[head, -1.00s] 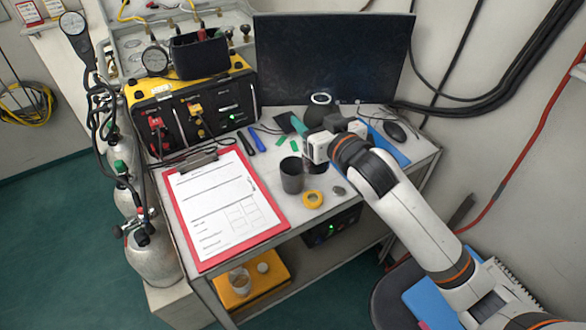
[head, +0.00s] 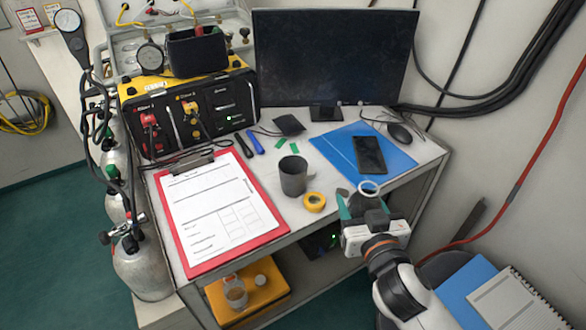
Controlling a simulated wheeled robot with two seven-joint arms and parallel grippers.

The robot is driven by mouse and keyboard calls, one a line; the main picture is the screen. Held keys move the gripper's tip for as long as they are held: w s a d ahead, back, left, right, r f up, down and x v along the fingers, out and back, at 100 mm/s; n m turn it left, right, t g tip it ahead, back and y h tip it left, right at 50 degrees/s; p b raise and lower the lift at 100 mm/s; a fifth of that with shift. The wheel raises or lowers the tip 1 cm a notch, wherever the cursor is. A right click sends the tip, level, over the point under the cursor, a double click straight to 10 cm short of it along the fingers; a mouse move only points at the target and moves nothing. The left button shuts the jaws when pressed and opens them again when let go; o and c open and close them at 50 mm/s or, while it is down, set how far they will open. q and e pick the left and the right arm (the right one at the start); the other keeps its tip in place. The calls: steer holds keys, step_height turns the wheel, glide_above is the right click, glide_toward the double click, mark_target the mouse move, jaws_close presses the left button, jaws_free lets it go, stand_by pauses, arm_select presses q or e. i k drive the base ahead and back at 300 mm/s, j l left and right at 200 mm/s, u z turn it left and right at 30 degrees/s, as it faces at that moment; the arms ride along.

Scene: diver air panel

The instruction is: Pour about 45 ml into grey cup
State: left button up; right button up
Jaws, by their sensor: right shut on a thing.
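The grey cup (head: 293,177) stands upright on the table, right of the red clipboard. Its opening faces up, and I cannot see any contents. My right gripper (head: 365,204) is near the table's front right edge, to the right of and nearer than the cup. The rim faces up and the vessel looks about upright. Most of its body is hidden by the gripper, and I cannot tell how full it is. It is apart from the grey cup. My left gripper is not in view.
A yellow tape roll (head: 314,202) lies just in front of the cup. The red clipboard (head: 283,230) takes up the left side. A blue sheet (head: 325,145) with a dark phone (head: 370,155) lies behind my gripper. A monitor (head: 335,55) stands at the back.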

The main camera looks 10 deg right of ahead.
mark_target(292, 168)
steer(key=k+j+z, duration=0.1)
steer(key=j+z, duration=0.25)
steer(key=j, duration=0.15)
steer(key=k+j+z, duration=0.1)
steer(key=j+z, duration=0.3)
steer(key=j, duration=0.1)
